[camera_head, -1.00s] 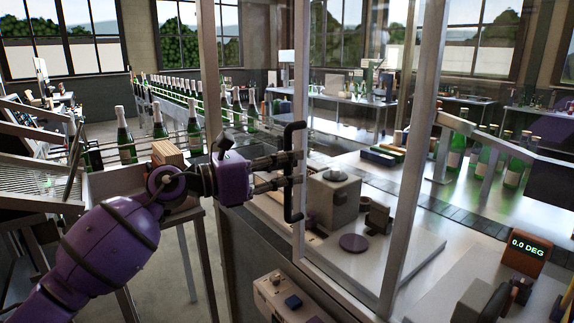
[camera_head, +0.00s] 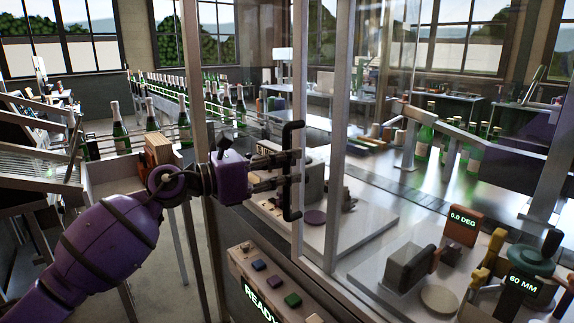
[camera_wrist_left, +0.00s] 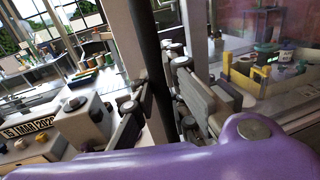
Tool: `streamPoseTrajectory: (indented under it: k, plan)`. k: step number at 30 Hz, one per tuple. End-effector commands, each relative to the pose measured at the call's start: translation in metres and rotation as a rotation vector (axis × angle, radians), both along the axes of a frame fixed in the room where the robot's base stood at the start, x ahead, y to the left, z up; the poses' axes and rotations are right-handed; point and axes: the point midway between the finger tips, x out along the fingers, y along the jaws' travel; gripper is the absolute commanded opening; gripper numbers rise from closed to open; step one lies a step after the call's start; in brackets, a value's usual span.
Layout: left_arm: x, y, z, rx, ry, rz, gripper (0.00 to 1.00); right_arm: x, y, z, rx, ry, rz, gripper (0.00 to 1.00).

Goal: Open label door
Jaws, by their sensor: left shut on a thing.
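The label door is a clear glass panel with a metal frame (camera_head: 300,75) in the middle of the head view. A black upright bar handle (camera_head: 287,213) stands out from the frame's left side. My left gripper (camera_head: 290,168) reaches in from the left and is shut on the middle of this handle. In the left wrist view the dark handle (camera_wrist_left: 147,40) runs upright between the two fingers (camera_wrist_left: 157,103). The fingers hide part of the bar. An open gap lies between the door frame and the metal post (camera_head: 190,70) to its left. My right gripper is not in view.
A button panel reading READY (camera_head: 262,290) sits below the door. A second metal post (camera_head: 343,120) stands to the right. Green bottles (camera_head: 120,130) line a conveyor at back left.

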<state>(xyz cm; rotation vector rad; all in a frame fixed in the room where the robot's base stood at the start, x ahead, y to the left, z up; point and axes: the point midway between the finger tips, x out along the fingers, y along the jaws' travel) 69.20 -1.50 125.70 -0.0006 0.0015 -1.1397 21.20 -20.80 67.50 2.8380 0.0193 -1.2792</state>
Motion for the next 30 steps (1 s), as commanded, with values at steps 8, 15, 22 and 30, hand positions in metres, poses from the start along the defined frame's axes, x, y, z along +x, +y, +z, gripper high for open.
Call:
streamPoseTrajectory:
  k: [8,15,22,30]
  plan:
    - [-0.0004,-0.0002,-0.0004,0.002,0.000,-0.001,0.00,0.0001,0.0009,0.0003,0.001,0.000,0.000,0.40]
    - [-0.0002,-0.0001,-0.0002,0.001,0.000,-0.001,0.00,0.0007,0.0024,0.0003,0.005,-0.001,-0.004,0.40]
    - [0.0001,0.0003,0.0001,0.000,-0.001,0.000,0.33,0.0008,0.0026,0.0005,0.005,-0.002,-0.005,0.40]
    - [-0.0001,0.0011,0.0005,0.000,-0.001,0.001,0.33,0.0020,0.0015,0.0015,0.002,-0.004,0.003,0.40]
